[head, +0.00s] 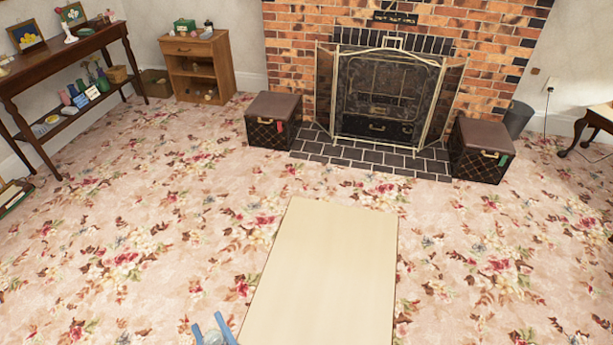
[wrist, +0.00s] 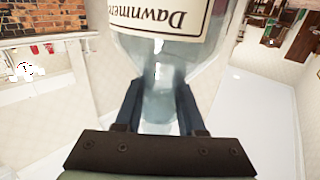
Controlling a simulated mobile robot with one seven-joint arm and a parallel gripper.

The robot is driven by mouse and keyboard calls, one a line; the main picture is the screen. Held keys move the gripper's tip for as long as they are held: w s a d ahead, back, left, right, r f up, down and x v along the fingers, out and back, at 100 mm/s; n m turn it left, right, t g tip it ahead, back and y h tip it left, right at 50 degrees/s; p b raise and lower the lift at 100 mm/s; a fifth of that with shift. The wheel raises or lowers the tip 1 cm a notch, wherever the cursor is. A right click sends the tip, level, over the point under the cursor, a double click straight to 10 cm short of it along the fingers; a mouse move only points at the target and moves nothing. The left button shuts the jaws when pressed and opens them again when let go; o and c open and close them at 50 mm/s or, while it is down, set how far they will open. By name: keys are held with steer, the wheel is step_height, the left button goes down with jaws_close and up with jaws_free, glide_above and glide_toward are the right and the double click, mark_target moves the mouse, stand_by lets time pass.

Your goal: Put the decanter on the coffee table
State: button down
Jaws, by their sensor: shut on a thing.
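The decanter (wrist: 160,50) is clear glass with a cream label whose lettering reads upside down in the wrist view. My gripper (wrist: 158,98) is shut on its narrow neck, one dark blue finger on each side. The decanter's far end runs out of the top of the wrist view. In the head view only the blue fingertips of my gripper (head: 214,328) show at the bottom edge, with a bit of glass between them. The coffee table (head: 320,265) is a plain pale rectangular top in the lower middle of the head view. My gripper appears just left of its near end.
The coffee table's visible top is bare. Flowered carpet (head: 170,215) lies open around it. Two dark chests, left (head: 272,120) and right (head: 482,150), flank the brick fireplace (head: 385,95). A dark wooden side table (head: 65,60) with things on it stands at the left.

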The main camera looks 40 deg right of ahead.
steer(key=w+d+f+h+b, duration=0.1)
steer(key=w+d+f+b, duration=0.1)
steer(key=f+b, duration=0.4)
steer(key=w+d+f+m+h+b, duration=0.1)
steer(key=d+f+b, duration=0.4)
steer(key=b, duration=1.1)
steer(key=w+d+f+m+h+b, duration=0.1)
steer(key=w+d+f+b, duration=0.2)
steer(key=f+b, duration=0.4)
steer(key=d+b, duration=0.1)
steer(key=b, duration=0.4)
step_height(320, 180, down, 10)
steer(key=b, duration=0.5)
steer(key=shift+b, duration=0.35)
steer(key=shift+f, duration=0.1)
steer(key=shift+f+g, duration=0.15)
steer(key=shift+g, duration=0.15)
steer(key=c, duration=0.5)
jaws_free()
steer(key=shift+f, duration=0.15)
